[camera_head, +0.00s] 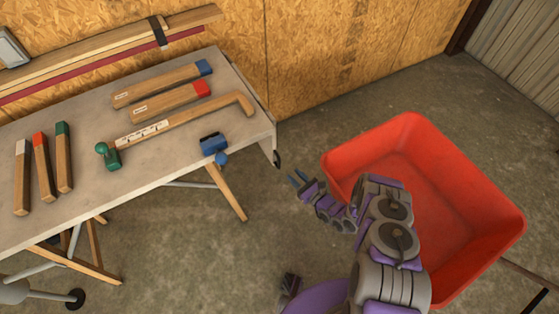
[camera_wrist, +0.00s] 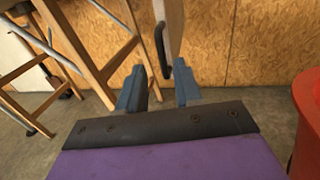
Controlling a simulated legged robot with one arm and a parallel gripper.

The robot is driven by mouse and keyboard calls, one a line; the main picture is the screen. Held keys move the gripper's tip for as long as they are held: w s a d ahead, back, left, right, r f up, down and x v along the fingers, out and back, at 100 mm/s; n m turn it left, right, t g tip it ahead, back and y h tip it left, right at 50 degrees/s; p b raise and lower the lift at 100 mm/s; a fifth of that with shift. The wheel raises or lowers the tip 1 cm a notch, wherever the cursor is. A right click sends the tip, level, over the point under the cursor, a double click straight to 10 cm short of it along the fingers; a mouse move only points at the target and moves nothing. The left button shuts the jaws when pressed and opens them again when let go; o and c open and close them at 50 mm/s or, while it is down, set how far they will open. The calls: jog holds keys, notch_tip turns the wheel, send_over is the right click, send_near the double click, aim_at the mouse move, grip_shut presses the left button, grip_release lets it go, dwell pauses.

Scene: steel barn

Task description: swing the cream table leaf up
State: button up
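The cream table leaf (camera_head: 268,150) hangs down at the right end of the table (camera_head: 90,155), seen nearly edge-on. A black handle (camera_head: 277,159) sits on its outer side. In the wrist view the leaf (camera_wrist: 175,28) hangs from the top of the picture, with the dark handle (camera_wrist: 160,50) on its left side. My gripper (camera_head: 297,178) is right of and a little below the handle in the head view, apart from it. In the wrist view its two blue fingers (camera_wrist: 160,88) are spread and empty, with the handle beyond the gap between them.
A large red tub (camera_head: 455,200) stands right of my arm; its edge shows in the wrist view (camera_wrist: 308,120). Wooden pieces with coloured ends, a green clamp-like piece (camera_head: 108,155) and a blue block (camera_head: 213,143) lie on the table. Wooden legs (camera_head: 228,190) splay below. Floor between table and tub is bare.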

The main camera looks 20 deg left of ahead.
aim_at(279, 161)
jog(key=b+x, duration=0.1)
jog(key=x, duration=0.9)
jog(key=shift+w+a+b, duration=0.1)
jog(key=shift+a+b, duration=0.15)
jog(key=shift+b, duration=0.15)
grip_shut()
